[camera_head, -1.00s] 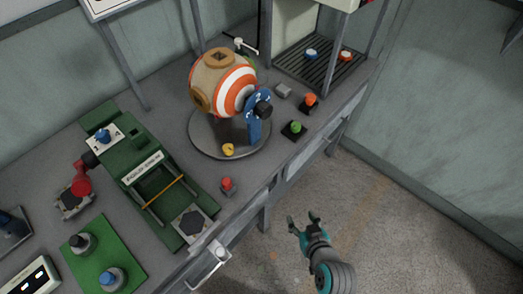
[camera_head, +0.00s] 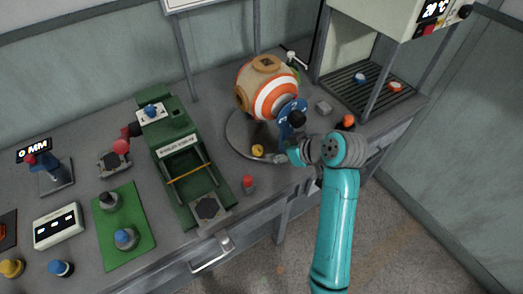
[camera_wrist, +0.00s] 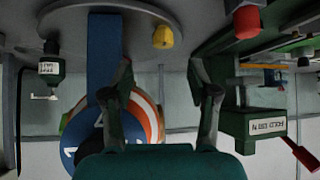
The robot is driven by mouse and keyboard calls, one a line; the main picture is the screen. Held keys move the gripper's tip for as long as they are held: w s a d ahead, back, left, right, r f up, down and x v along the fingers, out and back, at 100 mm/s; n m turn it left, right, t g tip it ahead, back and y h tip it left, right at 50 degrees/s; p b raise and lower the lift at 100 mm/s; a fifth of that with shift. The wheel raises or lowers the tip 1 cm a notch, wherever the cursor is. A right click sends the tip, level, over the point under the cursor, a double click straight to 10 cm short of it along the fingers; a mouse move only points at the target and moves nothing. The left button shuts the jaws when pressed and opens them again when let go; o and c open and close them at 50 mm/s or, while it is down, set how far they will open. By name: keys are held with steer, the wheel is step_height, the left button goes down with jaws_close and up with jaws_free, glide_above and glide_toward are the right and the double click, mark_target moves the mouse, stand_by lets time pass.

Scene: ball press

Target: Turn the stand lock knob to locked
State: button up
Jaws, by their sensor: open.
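A round grey stand (camera_head: 236,140) on the bench bears a striped orange, white and tan ball (camera_head: 268,90) beside a blue arm (camera_head: 292,108) with a black knob (camera_head: 297,118). A small yellow knob (camera_head: 257,150) sits on the stand's front edge; it also shows in the wrist view (camera_wrist: 163,36). Neither view shows which knob is the stand lock or any lock marking. My gripper (camera_head: 283,157) is open and empty, just right of the yellow knob in the head view. In the wrist view its fingers (camera_wrist: 165,88) are apart, with the yellow knob between and beyond them.
A red button (camera_head: 248,184) stands on the bench in front of the stand. A green press (camera_head: 185,160) is to the left. An orange button (camera_head: 347,121) and a grey block (camera_head: 323,107) are right of the stand, near a grated tray (camera_head: 375,93).

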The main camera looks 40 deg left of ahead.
mark_target(260, 150)
steer(key=x, duration=0.7)
steer(key=a+x, duration=0.1)
steer(key=x, duration=0.2)
steer(key=shift+s+a+r, duration=0.1)
steer(key=shift+a+r, duration=0.1)
jaws_close()
